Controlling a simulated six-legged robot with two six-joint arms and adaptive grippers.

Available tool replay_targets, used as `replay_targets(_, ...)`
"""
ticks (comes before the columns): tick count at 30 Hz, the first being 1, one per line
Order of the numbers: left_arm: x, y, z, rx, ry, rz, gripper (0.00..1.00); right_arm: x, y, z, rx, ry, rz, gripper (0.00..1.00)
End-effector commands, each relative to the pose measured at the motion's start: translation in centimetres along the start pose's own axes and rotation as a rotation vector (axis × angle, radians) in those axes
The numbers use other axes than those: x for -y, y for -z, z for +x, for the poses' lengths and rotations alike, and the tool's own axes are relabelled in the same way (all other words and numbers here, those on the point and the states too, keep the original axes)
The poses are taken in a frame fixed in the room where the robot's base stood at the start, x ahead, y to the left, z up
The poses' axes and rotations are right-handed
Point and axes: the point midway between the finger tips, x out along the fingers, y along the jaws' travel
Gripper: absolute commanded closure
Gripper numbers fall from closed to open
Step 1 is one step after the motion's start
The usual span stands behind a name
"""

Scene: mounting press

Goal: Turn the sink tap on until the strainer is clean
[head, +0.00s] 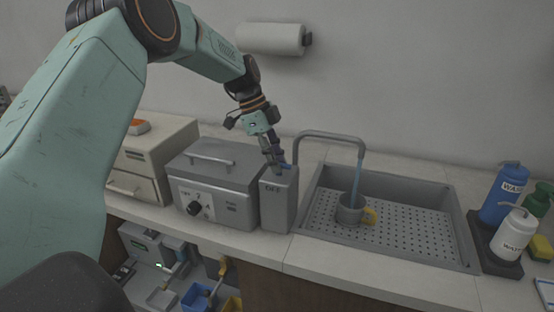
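The grey sink (410,240) with a perforated bottom is set into the counter. Left of the sink stands a grey box (278,205) marked "OFF", with a small blue lever (286,166) on top. My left gripper (273,160) points down at the lever; its finger gap is unclear. My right gripper is out of view.
A grey lidded bath (215,180) with a knob and a cream drawer unit (150,165) stand to the left. Blue (503,192) and white (513,235) wash bottles stand at the right. A paper roll (270,39) hangs on the wall.

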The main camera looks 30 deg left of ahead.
Motion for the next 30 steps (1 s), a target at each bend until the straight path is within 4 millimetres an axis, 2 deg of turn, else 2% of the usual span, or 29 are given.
replay_targets(4, 0.0, 0.0, 0.1, -0.001, -0.001, -0.001, 0.62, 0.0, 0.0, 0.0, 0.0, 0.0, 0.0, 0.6)
replay_targets(12, -0.1, 0.1, 0.1, -0.001, -0.002, -0.002, 0.62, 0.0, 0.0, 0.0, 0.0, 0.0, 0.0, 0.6)
replay_targets(15, 0.0, 0.1, -0.5, -0.002, -0.001, -0.001, 0.62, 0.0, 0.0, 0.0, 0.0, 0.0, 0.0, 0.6)
replay_targets(20, 0.0, 0.1, -3.1, -0.003, 0.003, -0.002, 0.62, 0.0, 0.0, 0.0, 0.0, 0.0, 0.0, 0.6)
replay_targets(30, 0.0, 0.0, -9.7, -0.001, 0.001, -0.002, 0.62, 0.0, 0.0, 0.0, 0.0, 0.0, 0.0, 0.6)
